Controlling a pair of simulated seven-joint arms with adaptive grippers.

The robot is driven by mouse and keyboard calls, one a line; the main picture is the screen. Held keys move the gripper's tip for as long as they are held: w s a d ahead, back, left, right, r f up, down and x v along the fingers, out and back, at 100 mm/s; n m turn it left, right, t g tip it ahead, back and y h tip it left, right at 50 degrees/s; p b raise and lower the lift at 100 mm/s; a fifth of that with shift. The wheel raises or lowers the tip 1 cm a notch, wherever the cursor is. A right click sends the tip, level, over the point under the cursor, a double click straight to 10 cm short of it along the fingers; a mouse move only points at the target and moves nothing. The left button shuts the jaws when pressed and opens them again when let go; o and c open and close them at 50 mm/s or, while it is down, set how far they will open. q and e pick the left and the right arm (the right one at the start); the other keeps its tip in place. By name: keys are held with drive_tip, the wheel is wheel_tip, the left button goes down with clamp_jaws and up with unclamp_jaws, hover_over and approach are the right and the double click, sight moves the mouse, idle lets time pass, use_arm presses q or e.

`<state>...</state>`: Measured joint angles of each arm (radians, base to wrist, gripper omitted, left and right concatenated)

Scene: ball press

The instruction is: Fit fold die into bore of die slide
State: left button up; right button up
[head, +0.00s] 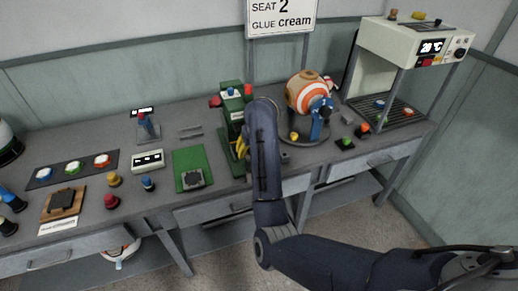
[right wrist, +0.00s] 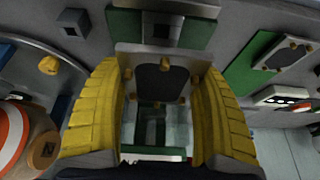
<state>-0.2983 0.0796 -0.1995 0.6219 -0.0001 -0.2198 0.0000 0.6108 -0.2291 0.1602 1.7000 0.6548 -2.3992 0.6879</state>
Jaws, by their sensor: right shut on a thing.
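My right gripper (right wrist: 160,95) has its yellow fingers on both sides of a grey plate-like die (right wrist: 121,62) with a dark square face and brass pegs, which I take to be the fold die. In the head view my right gripper (head: 242,147) is at the green press (head: 231,102), and my forearm hides most of the die and part of the press. The die appears apart from the opening, but depth is unclear. My left gripper does not show.
A green mat (head: 183,158) with a dark-faced grey block lies left of the press. The orange-and-white ball (head: 303,92) on its round stand is right of it. A grey block (head: 348,119) and several coloured knobs stand on the table.

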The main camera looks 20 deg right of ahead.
drive_tip(key=shift+d, duration=0.1)
idle(0.3)
drive_tip(key=shift+f, duration=2.8)
drive_tip(key=shift+f, duration=1.2)
drive_tip(key=o, duration=1.5)
